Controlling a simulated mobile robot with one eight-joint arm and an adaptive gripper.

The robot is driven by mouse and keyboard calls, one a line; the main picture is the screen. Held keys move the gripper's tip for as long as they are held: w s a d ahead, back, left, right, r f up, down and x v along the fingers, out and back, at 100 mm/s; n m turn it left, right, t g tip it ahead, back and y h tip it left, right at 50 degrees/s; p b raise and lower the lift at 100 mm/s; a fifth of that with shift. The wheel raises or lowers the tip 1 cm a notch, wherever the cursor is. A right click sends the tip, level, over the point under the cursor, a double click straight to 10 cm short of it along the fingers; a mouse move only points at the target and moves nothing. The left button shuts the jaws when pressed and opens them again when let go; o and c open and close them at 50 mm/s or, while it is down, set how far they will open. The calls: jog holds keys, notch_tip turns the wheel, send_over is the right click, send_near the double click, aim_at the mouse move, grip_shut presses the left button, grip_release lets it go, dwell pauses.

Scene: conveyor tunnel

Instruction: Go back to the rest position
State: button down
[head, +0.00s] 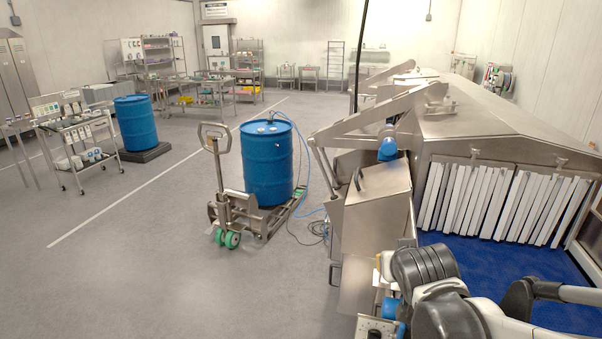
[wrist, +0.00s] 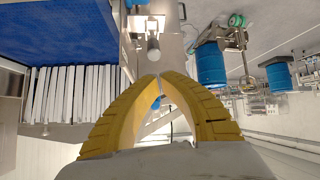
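My gripper (wrist: 160,78) has two yellow ribbed fingers in the wrist view, which shows the room upside down. The fingertips come together, with only a thin gap, and I see nothing held between them. A grey rounded knob-like piece (wrist: 153,48) shows just past the tips; I cannot tell its distance. In the head view, dark and white links of my arm fill the lower right corner, and the fingers cannot be made out there.
A steel conveyor tunnel (head: 455,127) with white strip curtains (head: 500,200) and a blue belt (head: 470,256) stands at right. A blue drum (head: 267,165) sits on a pallet jack (head: 228,212) left of it. Cables lie between them. The floor at left front is clear.

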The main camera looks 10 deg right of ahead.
jog(key=s+a+f+g+y+b, duration=0.1)
jog(key=s+a+f+b, duration=0.3)
jog(key=s+f+b, duration=0.2)
jog(key=s+a+f+n+g+y+b, duration=0.1)
jog(key=s+a+f+b, duration=0.2)
jog(key=s+f+b, duration=0.4)
notch_tip(320, 180, down, 2)
jog(key=shift+s+a+f+n+g+y, duration=0.1)
jog(key=shift+s+a+n+g+y, duration=0.25)
jog(key=shift+s, duration=0.9)
